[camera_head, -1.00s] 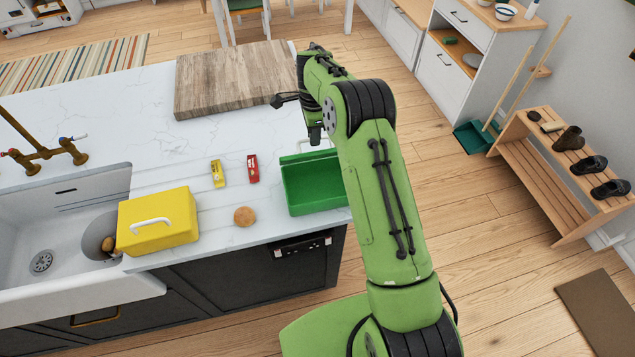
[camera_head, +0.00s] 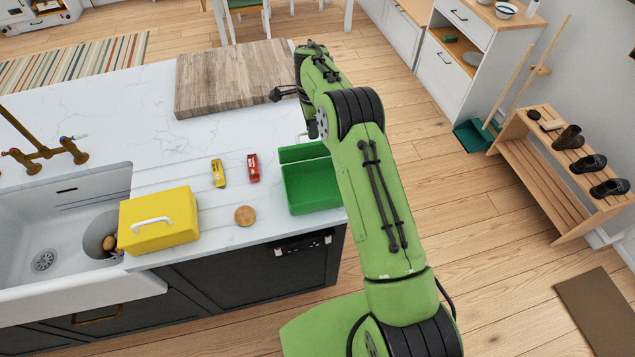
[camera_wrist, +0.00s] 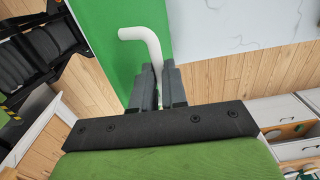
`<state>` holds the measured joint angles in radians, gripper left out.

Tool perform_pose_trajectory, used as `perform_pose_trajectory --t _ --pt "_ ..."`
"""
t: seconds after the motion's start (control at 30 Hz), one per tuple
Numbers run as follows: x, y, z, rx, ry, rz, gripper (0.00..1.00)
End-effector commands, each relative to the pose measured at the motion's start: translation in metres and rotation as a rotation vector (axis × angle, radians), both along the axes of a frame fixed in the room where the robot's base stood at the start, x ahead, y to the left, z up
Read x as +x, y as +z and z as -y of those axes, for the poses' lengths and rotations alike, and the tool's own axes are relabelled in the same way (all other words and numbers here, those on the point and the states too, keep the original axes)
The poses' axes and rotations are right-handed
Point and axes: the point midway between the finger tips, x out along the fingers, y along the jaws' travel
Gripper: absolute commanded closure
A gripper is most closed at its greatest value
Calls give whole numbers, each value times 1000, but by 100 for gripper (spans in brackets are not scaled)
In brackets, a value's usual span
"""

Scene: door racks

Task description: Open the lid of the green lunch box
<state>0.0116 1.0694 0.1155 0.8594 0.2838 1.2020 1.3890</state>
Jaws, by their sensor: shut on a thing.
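The green lunch box (camera_head: 312,188) stands on the counter's right end, its open inside facing up. Its green lid (camera_head: 304,152) is swung up along the far side, with a gap below its visible strip. In the wrist view the lid (camera_wrist: 112,40) fills the upper middle, with its white bent handle (camera_wrist: 145,38) on it. My gripper (camera_wrist: 158,76) has its two dark fingers closed on the handle's lower end. In the head view my arm covers the right end of the box and lid, and the fingers are mostly hidden.
A yellow lunch box (camera_head: 158,222) with a white handle stands by the sink (camera_head: 70,235). A yellow packet (camera_head: 218,173), a red packet (camera_head: 253,168) and a round brown item (camera_head: 245,216) lie between the boxes. A wooden board (camera_head: 235,80) lies behind.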

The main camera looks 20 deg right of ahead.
Motion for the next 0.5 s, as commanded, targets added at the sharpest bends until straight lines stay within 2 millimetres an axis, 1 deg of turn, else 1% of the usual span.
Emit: perform_pose_trajectory --t 0.03,0.2,0.5 --pt "0 0 0 0 0 -1 84" --pt "0 0 0 0 0 -1 58" --pt "0 2 0 0 0 1 57"
